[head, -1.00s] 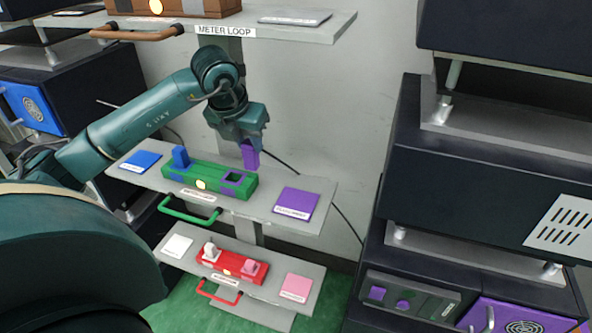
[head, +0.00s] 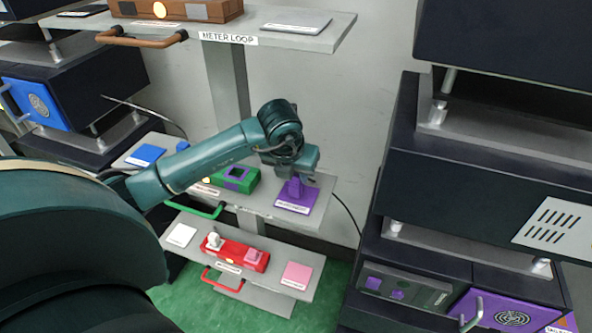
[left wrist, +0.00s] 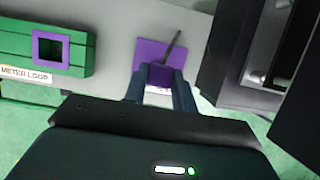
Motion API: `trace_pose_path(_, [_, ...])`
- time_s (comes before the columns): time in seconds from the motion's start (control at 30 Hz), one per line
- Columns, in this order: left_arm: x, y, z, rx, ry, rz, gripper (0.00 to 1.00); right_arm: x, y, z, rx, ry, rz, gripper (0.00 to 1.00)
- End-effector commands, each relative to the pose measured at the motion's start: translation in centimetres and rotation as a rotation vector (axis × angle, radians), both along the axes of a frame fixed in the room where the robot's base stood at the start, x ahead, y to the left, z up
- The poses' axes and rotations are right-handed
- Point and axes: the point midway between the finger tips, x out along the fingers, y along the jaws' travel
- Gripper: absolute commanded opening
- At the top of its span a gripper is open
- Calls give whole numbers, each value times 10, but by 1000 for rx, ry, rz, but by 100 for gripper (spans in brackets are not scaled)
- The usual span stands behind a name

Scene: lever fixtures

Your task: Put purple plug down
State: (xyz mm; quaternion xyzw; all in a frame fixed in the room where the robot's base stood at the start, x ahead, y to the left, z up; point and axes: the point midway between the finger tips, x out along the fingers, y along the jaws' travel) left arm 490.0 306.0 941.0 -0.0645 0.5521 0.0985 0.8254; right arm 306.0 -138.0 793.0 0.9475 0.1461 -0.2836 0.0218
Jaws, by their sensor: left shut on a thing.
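The purple plug (head: 294,188) is in my left gripper (head: 297,178), over the purple pad (head: 310,204) at the right end of the middle shelf. In the left wrist view the plug (left wrist: 163,73) shows between the two fingers, with the purple pad (left wrist: 145,50) behind it. I cannot tell whether the plug touches the pad. The green block (head: 240,178) with a purple-rimmed empty socket (left wrist: 50,48) is to the left of the pad. A blue plug (head: 182,146) shows partly behind my arm. My right gripper is not in view.
A green handle (head: 200,210) runs along the middle shelf's front. Dark cabinets (head: 470,190) stand close on the right.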

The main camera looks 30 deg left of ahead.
Motion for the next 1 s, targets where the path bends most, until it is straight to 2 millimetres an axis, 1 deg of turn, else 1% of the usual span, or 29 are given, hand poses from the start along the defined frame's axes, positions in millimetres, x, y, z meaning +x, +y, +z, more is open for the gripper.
trace_pose_path(0.03, [0,-3,0,-3,0,-2,4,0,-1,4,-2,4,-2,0])
trace_pose_path(0.33, [1,-3,-4,-1,-1,-2,4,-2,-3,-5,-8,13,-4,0])
trace_pose_path(0.37, [1,-3,-5,-1,-1,-2,28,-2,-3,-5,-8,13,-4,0])
trace_pose_path(0.6, [0,-3,-4,-1,-1,-2,47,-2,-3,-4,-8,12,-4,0])
trace_pose_path(0.63, [0,-3,-4,-1,-1,-2,48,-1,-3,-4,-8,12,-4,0])
trace_pose_path(0.87, [0,-3,-3,-1,-1,-2,48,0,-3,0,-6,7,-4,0])
trace_pose_path(0.97, [-1,-3,3,-2,-3,-2,48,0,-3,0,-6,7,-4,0])
trace_pose_path(1.0, [-2,-4,7,-2,-3,-2,48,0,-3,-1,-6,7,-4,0])
